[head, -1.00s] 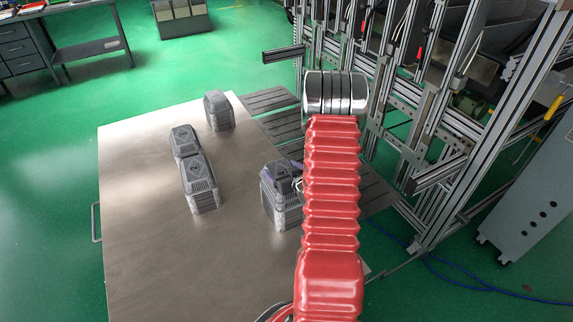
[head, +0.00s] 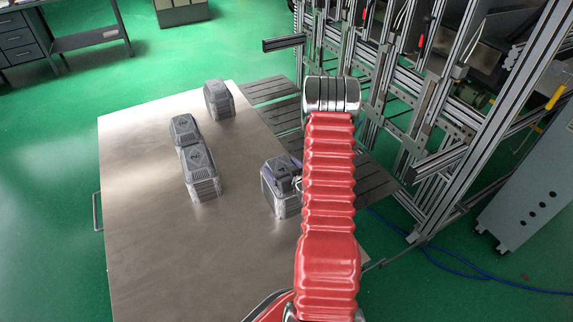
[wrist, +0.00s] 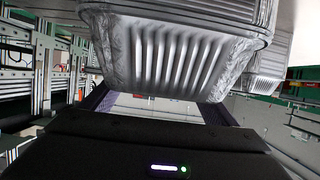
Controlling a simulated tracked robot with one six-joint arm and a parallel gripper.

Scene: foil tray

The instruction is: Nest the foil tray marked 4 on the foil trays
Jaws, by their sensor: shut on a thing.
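A silver foil tray (wrist: 180,55) with ribbed walls fills the top of the wrist view, between the purple fingers of my gripper (wrist: 155,102). My gripper is shut on it. My gripper is mostly hidden there. Two grey trays, a nearer one (head: 203,180) and one right behind it (head: 185,128), stand left of it. Another tray (head: 218,98) stands farther back.
The trays stand on a bare metal table (head: 140,240) with free room at the left and front. Slatted dark shelving (head: 270,90) and an aluminium frame (head: 420,130) stand right of the table. A grey cabinet (head: 525,190) stands far right.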

